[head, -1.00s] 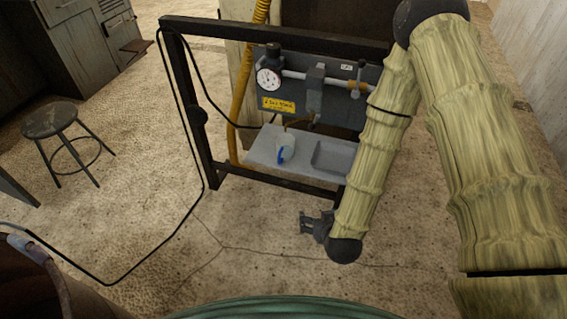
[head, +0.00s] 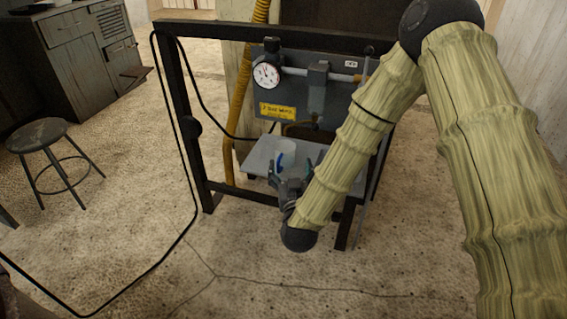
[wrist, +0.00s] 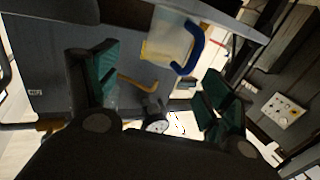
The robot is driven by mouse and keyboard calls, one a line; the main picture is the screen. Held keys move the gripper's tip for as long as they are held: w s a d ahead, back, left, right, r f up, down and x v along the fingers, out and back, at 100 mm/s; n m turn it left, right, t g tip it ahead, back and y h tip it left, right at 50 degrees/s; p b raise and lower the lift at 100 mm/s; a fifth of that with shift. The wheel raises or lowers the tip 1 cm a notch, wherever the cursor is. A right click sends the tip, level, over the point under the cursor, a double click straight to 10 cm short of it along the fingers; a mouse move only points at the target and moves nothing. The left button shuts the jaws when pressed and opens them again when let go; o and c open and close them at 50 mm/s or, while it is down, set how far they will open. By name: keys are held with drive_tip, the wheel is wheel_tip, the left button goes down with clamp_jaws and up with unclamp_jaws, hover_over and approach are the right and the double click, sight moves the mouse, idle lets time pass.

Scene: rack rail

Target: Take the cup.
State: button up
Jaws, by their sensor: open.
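The cup (head: 289,156) is pale and translucent with a blue handle. It stands on the grey shelf (head: 258,158) of the dark rack in the head view. In the wrist view the cup (wrist: 163,42) is at the upper middle, its blue handle to the right. My gripper (head: 291,176) is in front of the shelf, close to the cup, and partly covers it in the head view. In the wrist view my gripper (wrist: 155,85) has its green-padded fingers spread wide with nothing between them. The cup shows beyond the fingertips, apart from them.
The rack's dark frame (head: 180,110) surrounds the shelf. Behind and above the shelf is a panel with a gauge (head: 266,75), pipe and yellow label (head: 278,111). A black cable hangs at the left. A stool (head: 50,140) stands on open floor at the left.

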sight(286, 154)
drive_tip(key=w, duration=0.4)
drive_tip(key=shift+w+a, duration=0.1)
drive_tip(key=shift+a, duration=0.05)
drive_tip(key=shift+w+a+b, duration=0.15)
drive_tip(key=shift+w+a, duration=0.05)
drive_tip(key=shift+w, duration=0.65)
drive_tip(key=shift+w+a+b, duration=0.1)
drive_tip(key=shift+w+a, duration=0.1)
drive_tip(key=shift+w, duration=0.6)
drive_tip(key=shift+w+a+b, duration=0.15)
drive_tip(key=shift+w+a, duration=0.05)
drive_tip(key=shift+w, duration=0.65)
drive_tip(key=shift+r, duration=0.1)
drive_tip(key=c, duration=1.2)
drive_tip(key=shift+c, duration=0.2)
